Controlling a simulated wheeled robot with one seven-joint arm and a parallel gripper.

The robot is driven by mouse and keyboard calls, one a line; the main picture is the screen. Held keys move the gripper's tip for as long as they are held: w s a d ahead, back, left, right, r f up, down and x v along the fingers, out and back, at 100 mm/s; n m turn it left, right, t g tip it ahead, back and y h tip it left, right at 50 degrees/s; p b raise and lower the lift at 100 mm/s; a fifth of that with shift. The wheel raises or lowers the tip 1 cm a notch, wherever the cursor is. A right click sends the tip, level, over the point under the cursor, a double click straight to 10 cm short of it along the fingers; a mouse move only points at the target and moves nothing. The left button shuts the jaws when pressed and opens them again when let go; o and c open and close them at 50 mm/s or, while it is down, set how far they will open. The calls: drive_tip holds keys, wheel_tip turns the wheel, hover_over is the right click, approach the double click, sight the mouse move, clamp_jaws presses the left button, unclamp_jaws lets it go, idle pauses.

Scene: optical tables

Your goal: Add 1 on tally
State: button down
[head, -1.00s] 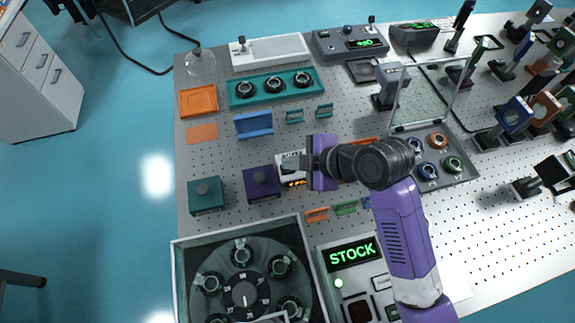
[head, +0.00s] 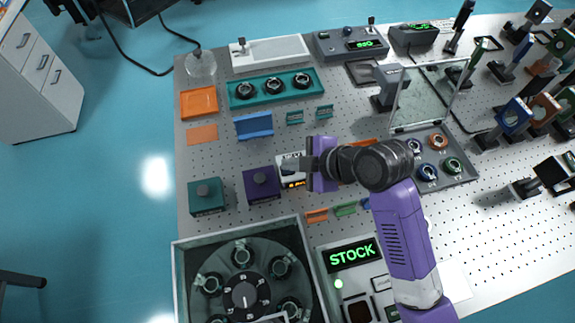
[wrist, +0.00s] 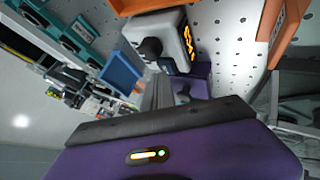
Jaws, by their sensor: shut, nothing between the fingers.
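The tally (head: 291,181) is a small pale box with an orange lit display and a dark knob or button. It stands on the pegboard table in the head view, partly covered by my gripper. In the wrist view the tally (wrist: 176,30) shows at the top, its dark button facing the camera side and its orange digits too skewed to read. My gripper (head: 287,167) is shut and empty, its fingers over the tally in the head view. In the wrist view its grey fingers (wrist: 158,88) lie just below the button; I cannot tell whether they touch it.
A blue holder (head: 253,125) is behind. Small coloured clips (head: 317,215), a STOCK display (head: 352,253) and a carousel case (head: 180,262) lie in front.

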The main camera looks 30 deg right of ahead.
drive_tip(key=shift+r+p, duration=0.4)
drive_tip(key=shift+r, duration=0.2)
drive_tip(key=shift+r, duration=0.1)
wheel_tip(320, 180, up, 5)
drive_tip(key=p, duration=0.4)
drive_tip(key=shift+p, duration=0.4)
idle(0.3)
